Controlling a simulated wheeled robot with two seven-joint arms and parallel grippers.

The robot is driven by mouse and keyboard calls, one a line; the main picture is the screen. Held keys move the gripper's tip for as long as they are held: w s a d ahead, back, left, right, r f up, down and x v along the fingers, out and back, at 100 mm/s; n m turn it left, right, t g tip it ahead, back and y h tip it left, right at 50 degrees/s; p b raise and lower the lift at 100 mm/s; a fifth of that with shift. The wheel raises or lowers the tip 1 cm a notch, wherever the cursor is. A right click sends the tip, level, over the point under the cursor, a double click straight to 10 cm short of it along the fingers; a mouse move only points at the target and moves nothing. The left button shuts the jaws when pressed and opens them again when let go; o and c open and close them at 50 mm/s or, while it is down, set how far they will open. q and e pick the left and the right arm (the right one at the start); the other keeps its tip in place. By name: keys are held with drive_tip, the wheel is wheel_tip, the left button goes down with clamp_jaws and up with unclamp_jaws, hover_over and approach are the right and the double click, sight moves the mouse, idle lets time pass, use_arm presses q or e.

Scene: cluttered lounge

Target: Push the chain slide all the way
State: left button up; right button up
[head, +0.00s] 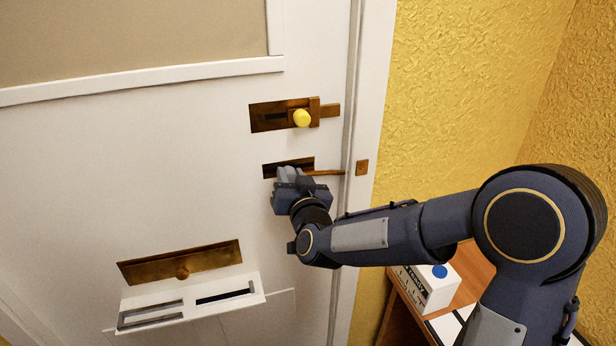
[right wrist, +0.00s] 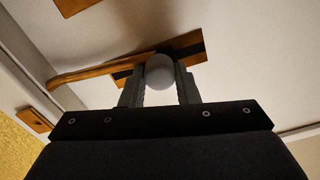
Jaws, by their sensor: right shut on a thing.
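The chain slide's dark brass plate (head: 269,171) is fixed to the white door, below the bolt, in the head view. It also shows in the right wrist view (right wrist: 190,42). My right gripper (head: 287,176) is at the plate, its fingers shut around a round pale knob (right wrist: 160,71). The fingers hide part of the slot in the head view. My left gripper is not in view.
A brass bolt (head: 270,117) with a yellow knob (head: 302,118) sits just above. A white box (head: 428,287) stands on a wooden table below my right arm.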

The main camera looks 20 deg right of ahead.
drive_tip(key=a, duration=0.3)
drive_tip(key=o, duration=1)
drive_tip(key=s, duration=0.4)
drive_tip(key=s+b, duration=0.1)
drive_tip(key=s, duration=0.3)
drive_tip(key=shift+d+b, duration=0.2)
drive_tip(key=shift+b, duration=0.1)
